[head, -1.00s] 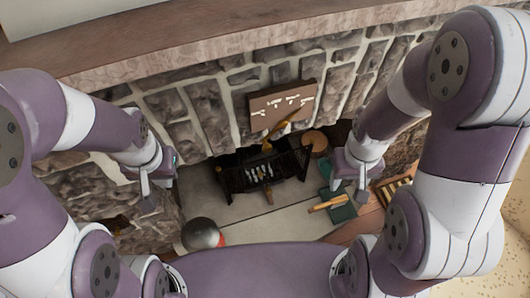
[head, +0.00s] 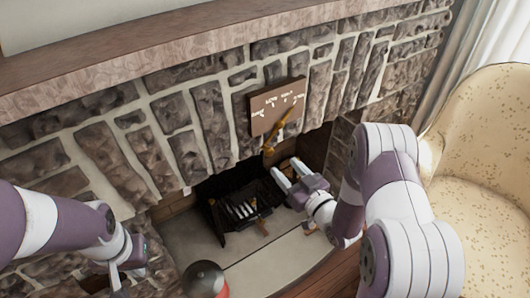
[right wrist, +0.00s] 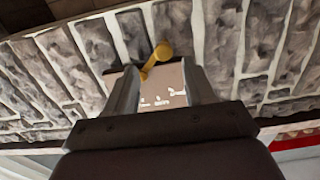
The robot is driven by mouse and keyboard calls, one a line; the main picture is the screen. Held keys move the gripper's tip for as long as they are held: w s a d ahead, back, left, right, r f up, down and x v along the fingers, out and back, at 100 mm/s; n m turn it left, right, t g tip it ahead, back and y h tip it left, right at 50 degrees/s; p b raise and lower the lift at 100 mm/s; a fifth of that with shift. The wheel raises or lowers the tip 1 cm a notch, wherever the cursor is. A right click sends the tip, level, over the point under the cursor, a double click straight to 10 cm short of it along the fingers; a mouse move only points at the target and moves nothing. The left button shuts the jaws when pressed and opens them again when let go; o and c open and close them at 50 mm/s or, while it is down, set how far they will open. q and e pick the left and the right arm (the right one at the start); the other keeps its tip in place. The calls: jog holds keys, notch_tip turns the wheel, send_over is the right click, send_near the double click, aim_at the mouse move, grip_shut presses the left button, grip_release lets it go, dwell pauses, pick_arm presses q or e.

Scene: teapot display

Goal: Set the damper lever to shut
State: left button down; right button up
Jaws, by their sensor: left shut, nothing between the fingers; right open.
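The damper lever (head: 281,128) is a brass-coloured handle at the lower edge of a brown plate (head: 262,115) with white markings on the stone wall. In the head view it slants up to the right. My right gripper (head: 288,172) is open and empty, below and apart from the lever. In the right wrist view the lever (right wrist: 154,60) and the plate (right wrist: 160,88) show between the open fingers. The lettering is too small to read. My left gripper (head: 118,282) is shut and empty, low at the left, away from the lever.
A dark grate (head: 222,218) stands in the firebox below the plate. A round grey and red object (head: 205,279) is on the pale hearth (head: 275,262). A stone mantel (head: 150,62) runs above. A speckled armchair (head: 485,150) stands at the right.

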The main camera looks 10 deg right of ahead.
aim_at(271, 154)
jog(key=x, duration=1)
jog(key=shift+a, duration=0.3)
jog(key=shift+d+b, duration=0.1)
jog(key=shift+b, duration=0.2)
grip_shut()
